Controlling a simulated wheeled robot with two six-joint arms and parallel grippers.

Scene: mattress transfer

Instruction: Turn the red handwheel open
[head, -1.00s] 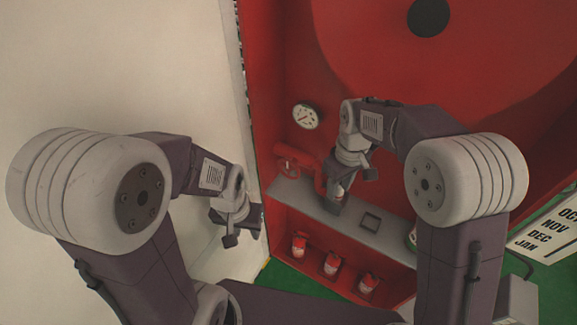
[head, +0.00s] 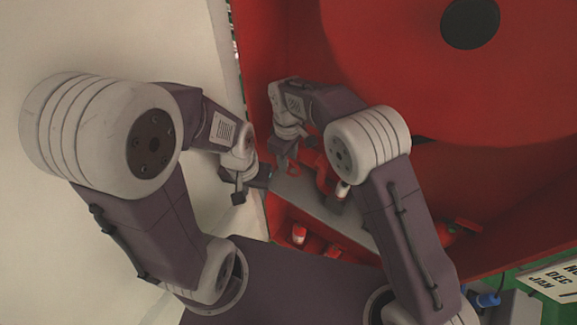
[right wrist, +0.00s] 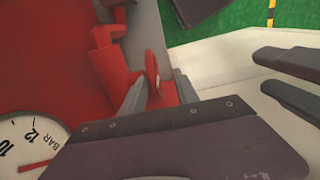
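The red handwheel (right wrist: 152,75) shows nearly edge-on in the right wrist view, beside a red pipe (right wrist: 106,60). In the head view the wheel (head: 294,166) is partly hidden by my right gripper (head: 283,162). In the right wrist view my right gripper (right wrist: 158,92) is open, with one finger on each side of the wheel; I cannot tell whether either touches it. My left gripper (head: 250,186) is open and empty, left of the wheel in the head view. Its two fingers (right wrist: 290,81) also show apart at the right of the right wrist view.
A grey shelf (head: 355,230) runs below the wheel, with red-and-white canisters (head: 299,235) under it. A pressure gauge (right wrist: 30,150) is close to my right gripper. A large red reel (head: 420,80) fills the upper right. A pale wall (head: 110,40) stands at the left.

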